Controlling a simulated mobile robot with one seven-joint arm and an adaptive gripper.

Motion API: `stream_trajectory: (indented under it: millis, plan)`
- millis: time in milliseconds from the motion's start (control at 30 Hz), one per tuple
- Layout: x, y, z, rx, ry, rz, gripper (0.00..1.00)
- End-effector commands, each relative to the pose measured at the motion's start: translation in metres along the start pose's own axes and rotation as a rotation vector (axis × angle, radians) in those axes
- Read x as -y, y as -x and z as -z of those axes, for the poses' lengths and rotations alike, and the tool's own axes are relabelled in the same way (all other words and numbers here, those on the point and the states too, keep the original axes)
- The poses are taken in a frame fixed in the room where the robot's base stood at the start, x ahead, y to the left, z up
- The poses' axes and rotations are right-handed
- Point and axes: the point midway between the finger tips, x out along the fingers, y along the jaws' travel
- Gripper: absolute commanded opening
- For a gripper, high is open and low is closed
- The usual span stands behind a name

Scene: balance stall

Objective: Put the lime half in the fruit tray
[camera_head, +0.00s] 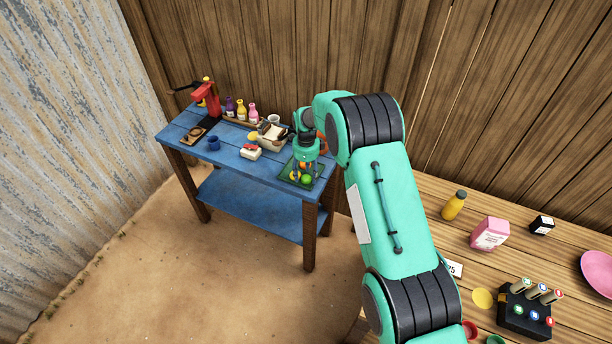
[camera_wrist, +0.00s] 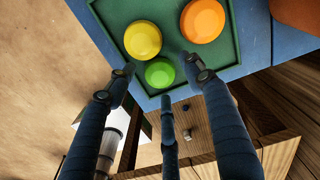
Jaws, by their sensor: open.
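The lime half (camera_wrist: 159,73) is a bright green dome at the near corner of the dark green fruit tray (camera_wrist: 172,44), inside its rim. It appears to rest on the tray floor. A yellow half (camera_wrist: 143,40) and an orange half (camera_wrist: 203,20) sit beside it. My gripper (camera_wrist: 158,80) is open above the tray, its three fingers spread around the lime half with nothing held between them. In the head view, the lime half (camera_head: 307,180) shows under my gripper (camera_head: 304,172), and the arm and fingers partly hide the tray (camera_head: 285,174).
The tray stands near the right end of a blue table (camera_head: 230,158). To its left are a small white box (camera_head: 250,153), a container (camera_head: 272,137), a blue cup (camera_head: 213,143), several bottles and a red press (camera_head: 206,100). A wooden counter (camera_head: 410,190) with goods stands at right.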

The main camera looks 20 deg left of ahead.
Motion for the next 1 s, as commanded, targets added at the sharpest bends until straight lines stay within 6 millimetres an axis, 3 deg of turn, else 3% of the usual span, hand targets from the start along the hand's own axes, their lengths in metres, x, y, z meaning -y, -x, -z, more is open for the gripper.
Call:
stream_trajectory:
  millis: [700,1000]
  plan:
    - [0.0,0.099,0.0,0.0,0.0,0.001,0.52]
    - [0.0,0.114,0.0,0.0,0.0,0.0,0.52]
